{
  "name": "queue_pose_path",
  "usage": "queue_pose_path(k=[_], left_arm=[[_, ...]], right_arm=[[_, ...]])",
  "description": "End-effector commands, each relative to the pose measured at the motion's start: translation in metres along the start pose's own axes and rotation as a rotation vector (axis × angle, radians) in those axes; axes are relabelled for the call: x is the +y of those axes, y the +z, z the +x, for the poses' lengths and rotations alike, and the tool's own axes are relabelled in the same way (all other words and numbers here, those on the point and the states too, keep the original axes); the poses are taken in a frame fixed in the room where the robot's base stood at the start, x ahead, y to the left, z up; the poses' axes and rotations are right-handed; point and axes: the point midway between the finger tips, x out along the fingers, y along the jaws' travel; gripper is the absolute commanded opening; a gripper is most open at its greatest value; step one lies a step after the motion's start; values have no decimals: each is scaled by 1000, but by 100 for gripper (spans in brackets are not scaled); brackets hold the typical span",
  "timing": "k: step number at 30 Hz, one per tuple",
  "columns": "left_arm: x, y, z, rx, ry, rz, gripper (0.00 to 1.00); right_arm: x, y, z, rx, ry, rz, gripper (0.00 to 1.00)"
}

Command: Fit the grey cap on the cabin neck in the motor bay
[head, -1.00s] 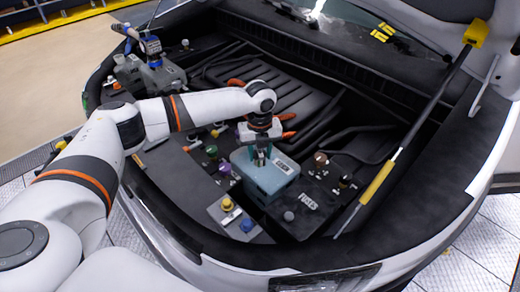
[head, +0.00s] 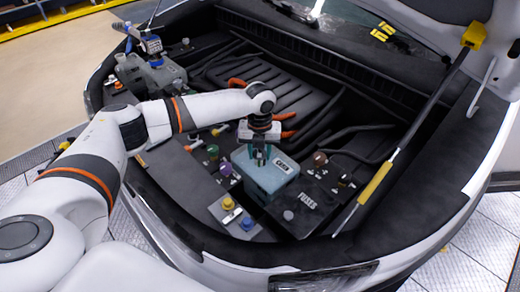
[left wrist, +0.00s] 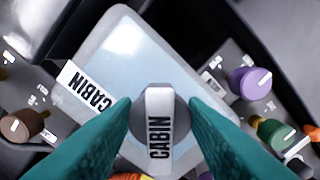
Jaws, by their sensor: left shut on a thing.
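The cabin tank is a pale blue box (head: 268,178) with a CABIN label, in the middle front of the motor bay. My left gripper (head: 259,157) points down over the tank's top. In the left wrist view its teal fingers (left wrist: 159,125) are shut on the grey cap (left wrist: 160,130), which has a white CABIN strip across it. The cap is over the near part of the tank's top (left wrist: 140,55). The cap and fingers hide the cabin neck, so I cannot tell whether the cap touches it or is seated. My right gripper is not in view.
A fuse box (head: 307,203) stands right of the tank. Green and purple (head: 225,169) caps lie to its left, yellow (head: 228,203) and blue ones in front, brown (head: 320,158) ones to its right. A prop rod (head: 405,145) rises at the right. A grey reservoir (head: 150,75) stands far left.

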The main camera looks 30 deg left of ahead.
Motion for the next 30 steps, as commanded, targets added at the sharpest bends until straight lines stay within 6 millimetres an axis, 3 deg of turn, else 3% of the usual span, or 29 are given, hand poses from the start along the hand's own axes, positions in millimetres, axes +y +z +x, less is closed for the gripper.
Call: queue_pose_path(k=[16, 17, 21, 30], left_arm=[[-2, -1, 0, 0, -4, 51, 24], [-2, -1, 0, 0, -5, 57, 40], [-2, -1, 1, 1, -3, 55, 63], [-1, -1, -1, 1, -1, 56, 64]], right_arm=[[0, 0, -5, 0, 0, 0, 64], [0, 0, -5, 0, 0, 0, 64], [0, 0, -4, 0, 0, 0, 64], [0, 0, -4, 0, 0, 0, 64]])
